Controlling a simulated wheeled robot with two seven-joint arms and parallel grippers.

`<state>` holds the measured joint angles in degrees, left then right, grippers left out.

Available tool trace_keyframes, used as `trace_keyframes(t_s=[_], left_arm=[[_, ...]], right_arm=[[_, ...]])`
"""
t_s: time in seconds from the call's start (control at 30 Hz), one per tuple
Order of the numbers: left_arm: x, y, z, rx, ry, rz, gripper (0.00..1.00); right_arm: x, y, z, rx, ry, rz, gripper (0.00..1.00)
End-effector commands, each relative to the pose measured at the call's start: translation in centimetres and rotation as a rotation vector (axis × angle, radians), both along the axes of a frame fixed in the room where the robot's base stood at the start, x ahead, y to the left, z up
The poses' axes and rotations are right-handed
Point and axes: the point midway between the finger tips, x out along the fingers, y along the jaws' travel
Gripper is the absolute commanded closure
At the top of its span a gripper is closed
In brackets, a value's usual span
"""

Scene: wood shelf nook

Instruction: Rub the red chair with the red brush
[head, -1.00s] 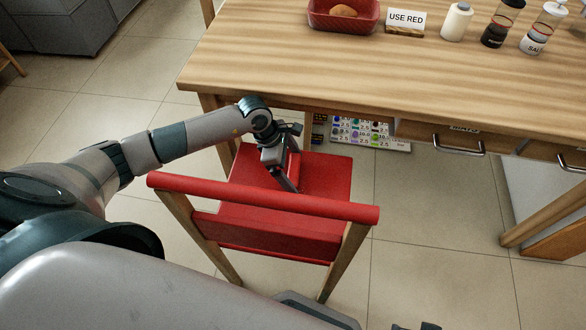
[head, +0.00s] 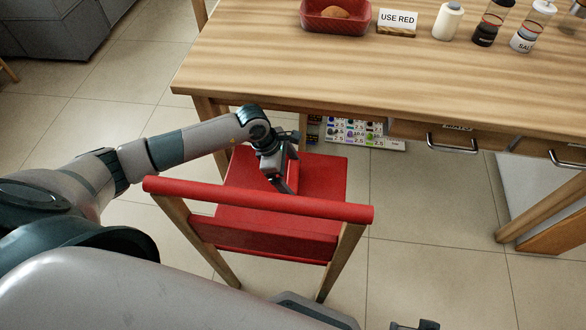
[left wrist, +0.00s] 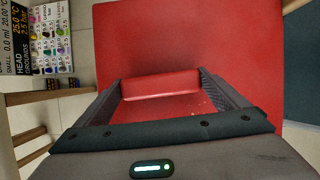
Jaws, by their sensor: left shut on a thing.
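The red chair (head: 322,172) stands in front of the wooden table, its red backrest bar towards me. Its seat fills much of the left wrist view (left wrist: 190,32). My left gripper (head: 284,184) is over the seat, just beyond the backrest bar, pointing down. It is shut on the red brush (left wrist: 160,87), which lies between the two fingers in the left wrist view. The brush is close to the seat; whether its underside touches cannot be told. In the head view only a narrow red strip of the brush shows beside the gripper. My right gripper is barely in view, if at all, at the bottom edge.
The table (head: 290,75) carries a red basket (head: 342,18) with a brown item, a "USE RED" sign (head: 397,22), a white bottle (head: 448,22) and shakers. Drawers with handles (head: 452,144) face me. Open tiled floor (head: 425,210) lies right of the chair.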

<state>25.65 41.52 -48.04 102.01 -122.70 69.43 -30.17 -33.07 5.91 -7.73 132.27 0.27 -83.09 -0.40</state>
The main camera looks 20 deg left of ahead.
Motion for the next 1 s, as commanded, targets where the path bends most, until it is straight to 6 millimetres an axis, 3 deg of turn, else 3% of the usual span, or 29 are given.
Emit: trace_keyframes(t_s=[0.2, 0.73, 1.0], left_arm=[[-1.8, -0.3, -0.2, 0.004, 0.008, -0.003, 0.3], [-2.3, -0.5, -0.2, 0.003, 0.007, -0.001, 0.3], [-4.0, -0.9, 0.1, 0.003, 0.008, -0.003, 0.3]], right_arm=[[0.0, 0.0, 0.8, 0.0, 0.0, 0.0, 0.55], [0.0, 0.0, 1.0, 0.0, 0.0, 0.0, 0.55], [0.0, 0.0, 1.8, 0.0, 0.0, 0.0, 0.55]])
